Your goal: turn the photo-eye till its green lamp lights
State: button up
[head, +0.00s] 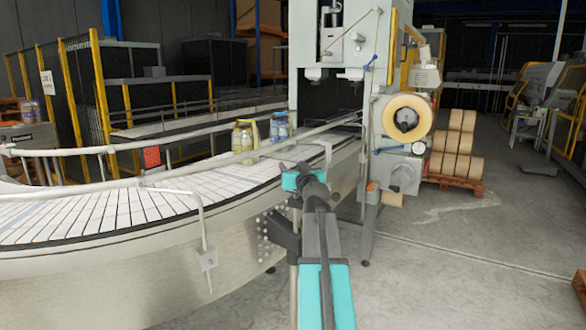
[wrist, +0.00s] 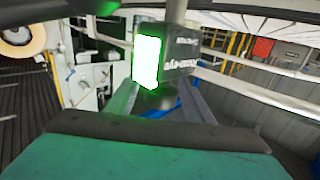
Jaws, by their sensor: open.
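The photo-eye (wrist: 178,60) is a dark grey box with pale lettering on its side, below a grey post in the wrist view. A bright green rectangle (wrist: 147,61) glows on its left face and throws green light on the parts nearby. My gripper (wrist: 158,98) is open, with its two grey fingers reaching toward the lower part of the box, one to each side. I cannot tell whether they touch it. In the head view my gripper (head: 298,174) is at the conveyor's outer edge, and the photo-eye cannot be made out there.
The curved conveyor (head: 110,212) with metal guide rails runs on the left. Jars with yellowish (head: 243,138) and blue (head: 280,127) contents stand on it. The grey machine (head: 335,50) with a tape roll (head: 388,117) rises ahead.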

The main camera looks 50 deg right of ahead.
jog(key=b+v, duration=0.3)
jog(key=v, duration=1)
jog(key=shift+s+a+b, duration=0.2)
jog(key=shift+s+b, duration=0.1)
jog(key=shift+b, duration=0.05)
jog(key=shift+f, duration=0.1)
dwell(0.3)
